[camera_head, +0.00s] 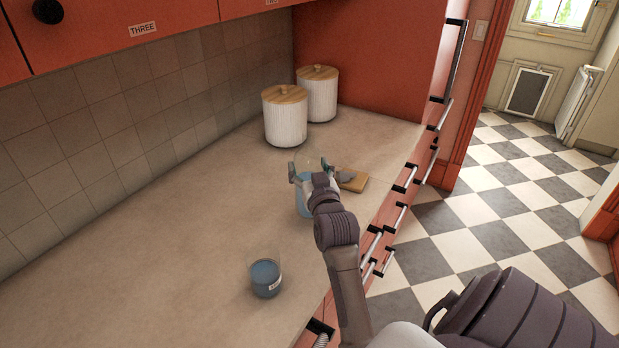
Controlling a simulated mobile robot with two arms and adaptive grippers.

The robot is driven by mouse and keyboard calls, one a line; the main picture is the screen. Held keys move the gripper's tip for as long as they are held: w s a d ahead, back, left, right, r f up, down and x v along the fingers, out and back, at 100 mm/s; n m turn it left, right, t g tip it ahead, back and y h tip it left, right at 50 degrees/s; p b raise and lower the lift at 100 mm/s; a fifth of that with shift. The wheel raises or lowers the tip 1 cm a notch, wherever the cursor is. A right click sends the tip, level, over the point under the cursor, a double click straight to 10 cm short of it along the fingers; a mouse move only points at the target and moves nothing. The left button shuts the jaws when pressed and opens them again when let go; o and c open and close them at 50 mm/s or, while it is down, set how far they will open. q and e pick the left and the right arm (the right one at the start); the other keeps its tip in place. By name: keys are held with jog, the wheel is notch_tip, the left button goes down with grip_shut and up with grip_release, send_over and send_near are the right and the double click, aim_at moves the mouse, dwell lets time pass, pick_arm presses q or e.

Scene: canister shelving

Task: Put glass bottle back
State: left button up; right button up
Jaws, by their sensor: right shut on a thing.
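A clear glass bottle with blue liquid (302,205) stands upright at the counter, mostly hidden behind my right gripper (309,174). My right gripper is shut on the bottle, with its fingers at the bottle's two sides. Whether the bottle's base touches the counter is hidden. My left gripper is out of view.
A short blue glass jar with a label (266,279) stands on the pale counter (150,265) near the front. A small wooden piece (353,181) lies right of the bottle. Two white ribbed canisters with wooden lids (285,120) (318,97) stand behind. The left counter is clear.

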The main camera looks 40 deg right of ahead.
jog(key=shift+f, duration=1.55)
jog(key=o, duration=1.4)
jog(key=shift+f, duration=0.3)
jog(key=shift+c, duration=0.2)
jog(key=o, duration=0.4)
jog(key=shift+s+r, duration=0.1)
jog(key=shift+o, duration=0.2)
